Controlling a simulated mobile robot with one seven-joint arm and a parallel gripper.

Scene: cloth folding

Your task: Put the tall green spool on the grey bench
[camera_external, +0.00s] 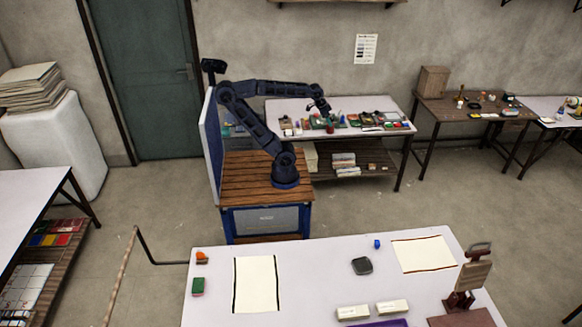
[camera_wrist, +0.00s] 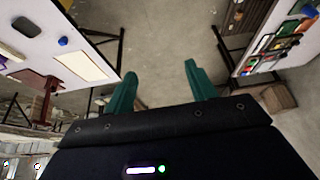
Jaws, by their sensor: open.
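My gripper (camera_external: 320,106) hangs at the end of my bent arm, by the table at the back wall in the external view. In the wrist view its two teal fingers (camera_wrist: 160,70) stand apart with only floor between them. I cannot pick out a tall green spool for certain; several small green items lie among the clutter on the back table (camera_external: 290,104). Which table is the grey bench, I cannot tell.
The front table holds two bordered cloths (camera_external: 257,284) (camera_external: 424,254), a dark pad (camera_external: 362,266), a small blue item (camera_external: 377,244) and white blocks (camera_external: 352,312). A brown wooden table (camera_external: 437,106) stands right of the back table. Bare floor (camera_external: 370,210) lies between the tables.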

